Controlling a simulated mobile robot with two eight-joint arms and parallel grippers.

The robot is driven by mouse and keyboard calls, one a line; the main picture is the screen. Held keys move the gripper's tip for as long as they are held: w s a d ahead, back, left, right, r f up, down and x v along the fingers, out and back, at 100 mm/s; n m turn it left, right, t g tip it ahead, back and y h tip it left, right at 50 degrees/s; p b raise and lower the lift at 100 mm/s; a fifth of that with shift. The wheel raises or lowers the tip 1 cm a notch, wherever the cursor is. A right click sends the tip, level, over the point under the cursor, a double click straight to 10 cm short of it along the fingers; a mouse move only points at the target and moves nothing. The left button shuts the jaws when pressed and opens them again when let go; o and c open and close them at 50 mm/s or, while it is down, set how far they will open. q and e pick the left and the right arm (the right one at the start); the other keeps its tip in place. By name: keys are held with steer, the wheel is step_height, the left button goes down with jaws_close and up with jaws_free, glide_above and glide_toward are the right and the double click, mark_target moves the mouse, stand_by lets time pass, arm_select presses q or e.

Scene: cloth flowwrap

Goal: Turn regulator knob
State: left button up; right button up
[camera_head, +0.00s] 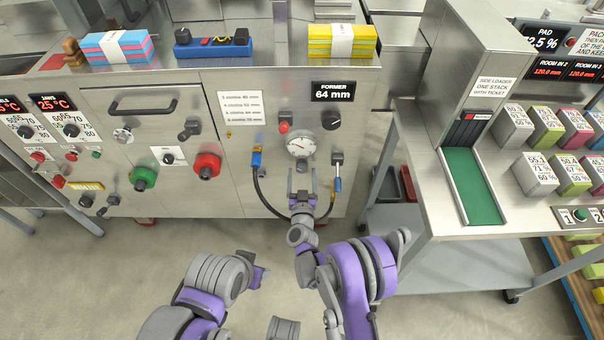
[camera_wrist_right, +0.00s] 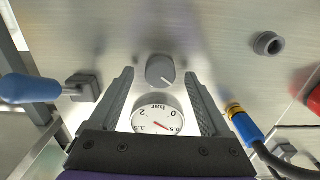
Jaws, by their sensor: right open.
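The regulator knob (camera_wrist_right: 160,70) is a small grey round knob with a pale pointer line, beside a white round pressure gauge (camera_wrist_right: 153,121). The gauge appears upside down in the right wrist view; in the head view the gauge (camera_head: 300,146) is on the steel front panel, just beyond my right gripper (camera_head: 302,172). My right gripper (camera_wrist_right: 158,80) is open, with one finger on each side of the knob in the picture and nothing held. I cannot tell whether the fingers touch the knob.
A blue hose fitting (camera_wrist_right: 240,123) and a blue-handled lever (camera_wrist_right: 30,88) flank the gauge. A black dial (camera_head: 331,120) and a red button (camera_head: 284,127) are above it. A side loader table (camera_head: 440,215) stands to the right. The floor before the panel is clear.

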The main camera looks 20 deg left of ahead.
steer(key=shift+w+a, duration=0.1)
steer(key=shift+w, duration=0.3)
jaws_close()
steer(key=shift+m, duration=0.3)
